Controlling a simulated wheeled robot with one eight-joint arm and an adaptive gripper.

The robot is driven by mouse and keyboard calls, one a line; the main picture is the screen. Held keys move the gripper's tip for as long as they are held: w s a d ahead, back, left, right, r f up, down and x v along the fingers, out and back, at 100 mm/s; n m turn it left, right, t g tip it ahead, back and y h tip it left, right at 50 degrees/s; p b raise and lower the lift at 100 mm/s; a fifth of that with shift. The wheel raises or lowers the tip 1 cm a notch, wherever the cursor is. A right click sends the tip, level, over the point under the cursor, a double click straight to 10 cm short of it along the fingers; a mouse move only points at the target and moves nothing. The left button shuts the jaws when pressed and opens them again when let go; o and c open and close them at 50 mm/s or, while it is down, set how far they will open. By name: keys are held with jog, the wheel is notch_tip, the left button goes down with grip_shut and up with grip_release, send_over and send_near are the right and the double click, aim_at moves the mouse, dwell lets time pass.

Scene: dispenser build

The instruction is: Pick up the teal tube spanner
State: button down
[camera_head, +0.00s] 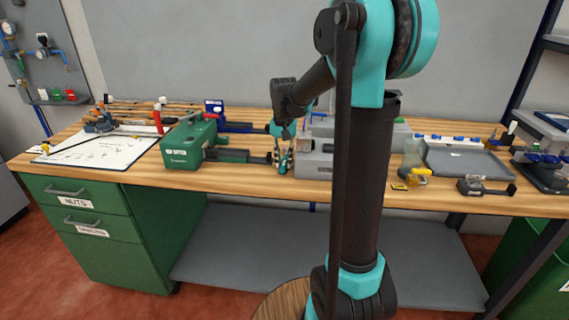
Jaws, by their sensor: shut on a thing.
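My gripper (283,160) points down at the front of the workbench, between the green vise-like tool and the grey block. It is shut on a small, narrow thing that looks to be the teal tube spanner. My gripper's own teal parts and the small size make its outline hard to tell. I cannot tell whether it still touches the bench top. No other teal spanner stands out on the bench. My arm hides part of the bench to the right of the gripper.
A green machine (192,143) with a dark bar stands close left of my gripper. A grey block (314,160) is close on its right. A white sheet (104,150) lies at left.

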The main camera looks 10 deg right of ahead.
jog(key=shift+r, duration=0.1)
dwell(0.3)
notch_tip(320, 180, up, 20)
dwell(0.6)
jog(key=c, duration=2)
grip_release()
jog(key=shift+c, duration=0.2)
grip_shut()
jog(key=shift+s, duration=0.1)
